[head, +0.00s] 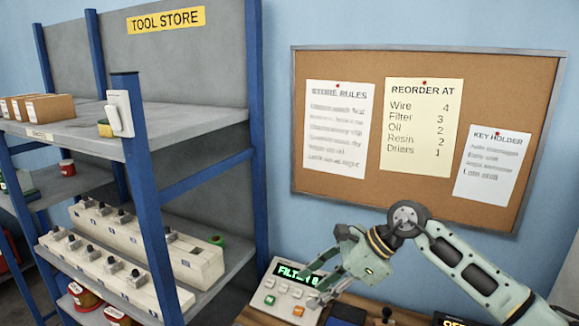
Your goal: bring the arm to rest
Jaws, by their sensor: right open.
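My right arm, pale green with dark joints, comes in from the lower right and bends at a raised joint in front of the cork board. My right gripper (318,281) points left and down at the bottom middle. It is open, and I see nothing between its fingers. It overlaps the right part of a white keypad device (283,297) with a green lit display, hiding some of its text. I cannot tell whether they touch. My left gripper is not in view.
A blue and grey shelf rack (140,130) fills the left, holding cardboard boxes (45,107) and white electrode racks (140,245). A cork board (345,190) with several notes hangs on the wall. A wooden bench (255,315) runs along the bottom, with a dark blue item (345,315) on it.

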